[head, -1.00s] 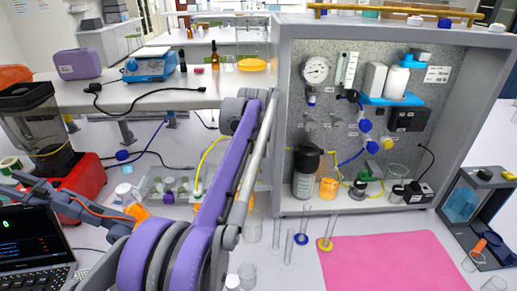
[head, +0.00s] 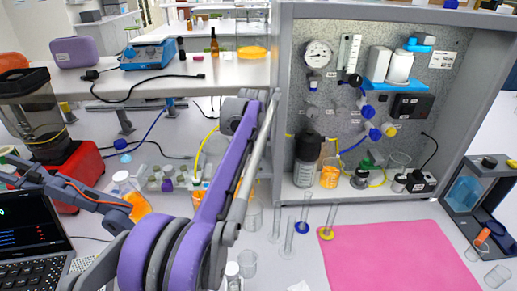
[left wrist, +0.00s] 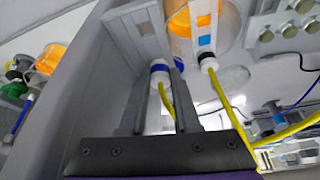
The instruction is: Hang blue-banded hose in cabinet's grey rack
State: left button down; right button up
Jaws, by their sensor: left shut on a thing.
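In the left wrist view, my left gripper (left wrist: 155,98) is shut on the blue-banded hose (left wrist: 160,70), whose white end with a blue band sits between the fingers; its yellow tube trails down. A second yellow hose with a black-banded white end (left wrist: 208,63) is just right of the fingers. A pale grey slotted part (left wrist: 142,28), perhaps the rack, is just beyond the fingertips; I cannot tell whether the hose touches it. In the head view my purple left arm hides its gripper, left of the cabinet (head: 284,100). My right gripper is not in view.
An orange-filled vessel (left wrist: 190,18) is close beyond the fingertips. The cabinet's grey side wall (left wrist: 65,95) runs along the left in the wrist view. Glass cylinders (head: 289,235) stand before the cabinet, near a pink mat (head: 390,258). A laptop (head: 30,240) is at the left.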

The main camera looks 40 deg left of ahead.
pick_arm(q)
jog(key=shift+f, duration=0.25)
dwell(0.6)
jog(key=c, duration=0.6)
grip_release()
jog(key=shift+o, duration=0.2)
jog(key=shift+r, duration=0.1)
jog(key=v, duration=1)
jog(key=shift+r+p, duration=0.3)
jog(key=shift+s+f, duration=0.1)
